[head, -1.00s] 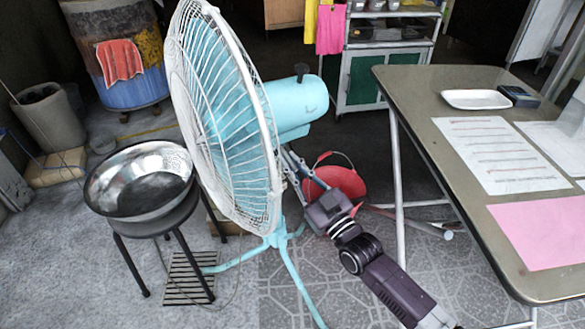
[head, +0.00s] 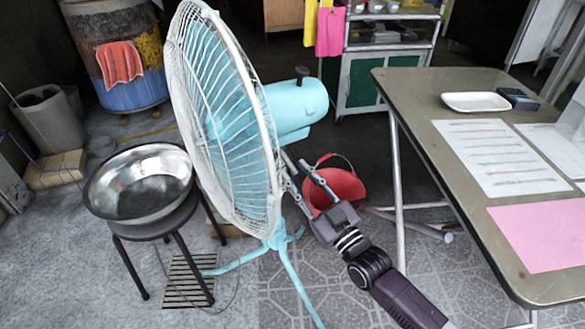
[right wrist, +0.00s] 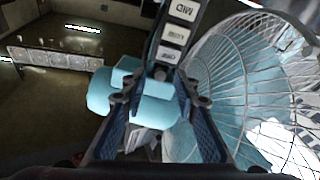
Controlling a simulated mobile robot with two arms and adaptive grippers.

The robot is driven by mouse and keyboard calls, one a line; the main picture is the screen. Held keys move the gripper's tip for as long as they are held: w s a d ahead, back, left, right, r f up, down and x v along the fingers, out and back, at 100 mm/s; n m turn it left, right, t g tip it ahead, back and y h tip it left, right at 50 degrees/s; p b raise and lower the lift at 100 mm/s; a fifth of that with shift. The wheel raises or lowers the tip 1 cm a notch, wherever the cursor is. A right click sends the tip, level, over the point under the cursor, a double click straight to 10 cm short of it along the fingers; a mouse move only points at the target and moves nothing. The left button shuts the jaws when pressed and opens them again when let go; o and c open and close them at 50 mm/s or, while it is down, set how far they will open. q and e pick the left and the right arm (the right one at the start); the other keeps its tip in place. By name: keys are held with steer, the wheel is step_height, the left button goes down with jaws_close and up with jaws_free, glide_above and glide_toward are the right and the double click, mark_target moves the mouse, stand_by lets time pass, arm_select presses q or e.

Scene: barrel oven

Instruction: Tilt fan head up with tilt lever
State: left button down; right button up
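The teal and white fan (head: 222,115) stands on its teal legs left of centre, its grille facing left. Its motor housing (head: 296,103) has a dark knob (head: 301,71) on top. My right gripper (head: 294,156) is below the housing, behind the grille, its fingers apart and nothing seen between them. The right wrist view shows the open fingers (right wrist: 152,100) framing the teal housing (right wrist: 105,92), with a button panel (right wrist: 176,35) above and the grille to the right. I cannot make out the tilt lever clearly. My left gripper is not in view.
A steel bowl (head: 140,182) rests on a dark stool (head: 168,227) left of the fan. A red bucket (head: 345,188) stands behind my right gripper. A table (head: 425,112) with papers fills the right. Open floor lies at the front centre.

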steer(key=v, duration=0.9)
steer(key=shift+s, duration=0.1)
